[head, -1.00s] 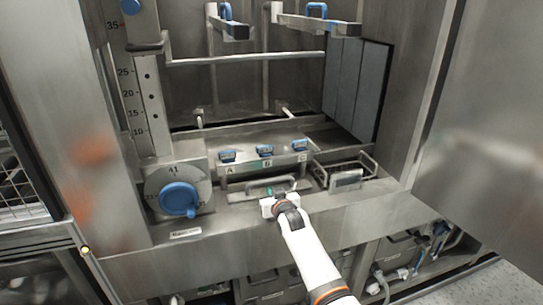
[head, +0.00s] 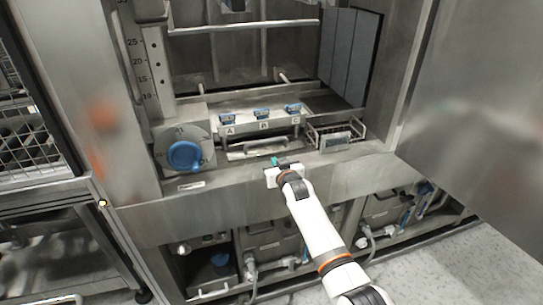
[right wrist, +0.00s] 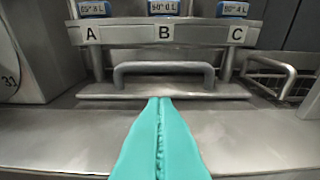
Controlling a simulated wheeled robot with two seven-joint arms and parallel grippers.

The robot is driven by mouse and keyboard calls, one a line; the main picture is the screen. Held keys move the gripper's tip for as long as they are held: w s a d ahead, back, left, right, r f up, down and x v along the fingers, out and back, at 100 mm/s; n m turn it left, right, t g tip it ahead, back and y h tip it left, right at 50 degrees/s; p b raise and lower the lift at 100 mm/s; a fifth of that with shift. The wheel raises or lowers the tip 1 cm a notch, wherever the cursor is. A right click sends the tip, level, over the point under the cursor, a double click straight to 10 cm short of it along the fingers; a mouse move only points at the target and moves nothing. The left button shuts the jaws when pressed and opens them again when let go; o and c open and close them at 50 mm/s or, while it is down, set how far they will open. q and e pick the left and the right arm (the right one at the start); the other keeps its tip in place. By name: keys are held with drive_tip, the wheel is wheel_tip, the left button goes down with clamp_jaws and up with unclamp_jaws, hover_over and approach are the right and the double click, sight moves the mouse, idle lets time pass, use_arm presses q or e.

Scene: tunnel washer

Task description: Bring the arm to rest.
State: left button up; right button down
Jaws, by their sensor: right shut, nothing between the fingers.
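My right arm (head: 318,232) is white with orange rings and reaches up from the lower right in the head view. Its gripper (head: 276,162) is over the steel front ledge of the washer, just in front of a handled steel cover (head: 262,149). In the right wrist view the teal fingers (right wrist: 158,103) lie side by side and touch, with nothing between them. They point at the bar handle (right wrist: 163,66) of that cover; I cannot tell whether they touch the cover. My left gripper is in neither view now.
Behind the cover stands a block with labels A, B and C (head: 263,127) and blue-topped units. A blue knob (head: 184,156) is at left, a wire basket (head: 336,137) at right. The open steel door (head: 480,110) fills the right side. A wire rack (head: 35,145) stands at far left.

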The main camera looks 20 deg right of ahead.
drive_tip(key=s+f+g, duration=0.3)
drive_tip(key=s+f, duration=0.2)
drive_tip(key=s, duration=0.6)
drive_tip(key=s+f+g, duration=0.2)
drive_tip(key=s+f, duration=0.4)
drive_tip(key=s, duration=0.4)
drive_tip(key=s+r+n+g, duration=0.25)
drive_tip(key=s+g, duration=0.45)
drive_tip(key=s, duration=2.2)
wheel_tip(320, 180, down, 27)
drive_tip(key=s+g, duration=0.1)
drive_tip(key=s, duration=0.1)
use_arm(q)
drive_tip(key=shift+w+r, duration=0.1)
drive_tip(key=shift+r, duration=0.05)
use_arm(e)
drive_tip(key=s+d+f+g, duration=0.1)
drive_tip(key=s+d+f, duration=0.2)
drive_tip(key=s+f, duration=1.1)
drive_tip(key=shift+s+d+f+h, duration=0.2)
drive_tip(key=shift+s+h, duration=0.1)
drive_tip(key=shift+s, duration=0.45)
